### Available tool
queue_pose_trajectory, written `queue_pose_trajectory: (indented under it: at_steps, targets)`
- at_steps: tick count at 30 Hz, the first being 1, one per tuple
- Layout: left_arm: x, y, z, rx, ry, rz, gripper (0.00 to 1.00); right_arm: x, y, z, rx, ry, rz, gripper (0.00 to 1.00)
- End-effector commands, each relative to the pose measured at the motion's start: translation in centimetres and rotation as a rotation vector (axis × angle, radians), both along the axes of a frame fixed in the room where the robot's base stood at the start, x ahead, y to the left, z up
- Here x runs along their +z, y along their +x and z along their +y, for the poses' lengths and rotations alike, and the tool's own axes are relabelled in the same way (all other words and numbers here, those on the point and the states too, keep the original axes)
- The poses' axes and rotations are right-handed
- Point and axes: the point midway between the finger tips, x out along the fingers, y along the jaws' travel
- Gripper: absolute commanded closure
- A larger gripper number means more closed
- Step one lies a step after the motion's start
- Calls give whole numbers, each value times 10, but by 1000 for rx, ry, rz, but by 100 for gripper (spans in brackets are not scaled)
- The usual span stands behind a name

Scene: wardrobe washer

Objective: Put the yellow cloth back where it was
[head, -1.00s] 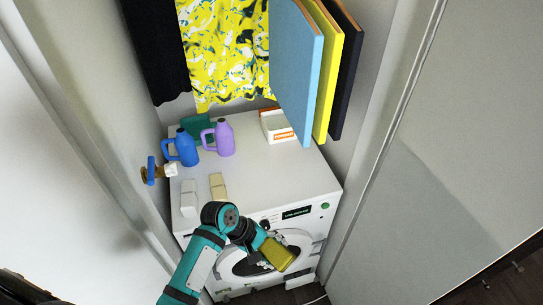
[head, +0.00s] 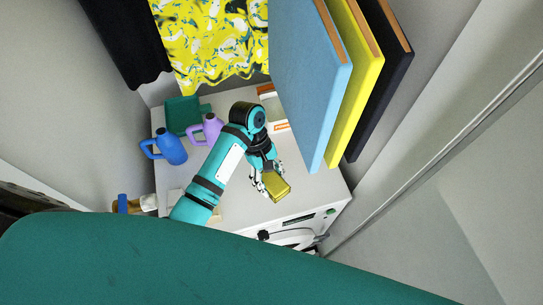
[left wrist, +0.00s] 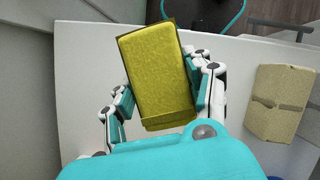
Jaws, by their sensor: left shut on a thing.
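The yellow cloth (head: 279,187), a thick folded block, is held between the fingers of my left gripper (head: 266,180). It is above the white top of the washing machine (head: 318,188), near its front edge. In the left wrist view the cloth (left wrist: 155,75) fills the space between the two fingers of the left gripper (left wrist: 165,90), with its far end sticking out past them. My right gripper is not in view.
A blue jug (head: 171,148), a purple jug (head: 206,131) and a green box (head: 183,113) stand at the back left. A white and orange box (head: 276,124) is behind my arm. Blue (head: 308,85), yellow and black boards hang at right. A beige block (left wrist: 280,102) lies on the top.

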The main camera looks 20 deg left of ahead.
Motion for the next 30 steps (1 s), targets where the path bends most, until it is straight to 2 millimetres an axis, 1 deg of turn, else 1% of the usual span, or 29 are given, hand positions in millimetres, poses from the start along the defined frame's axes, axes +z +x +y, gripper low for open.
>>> queue_pose_trajectory:
  at_steps: [1, 13, 17, 30]
  targets:
    - [0, -1, -1, -1, 1, 5, 80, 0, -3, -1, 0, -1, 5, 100]
    - [1, 0, 0, -1, 3, 3, 80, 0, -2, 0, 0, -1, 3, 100]
    - [-7, 0, 0, 0, 3, 5, 80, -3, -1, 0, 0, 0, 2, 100]
    - [-51, -1, 0, 0, 3, 5, 80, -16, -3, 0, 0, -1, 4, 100]
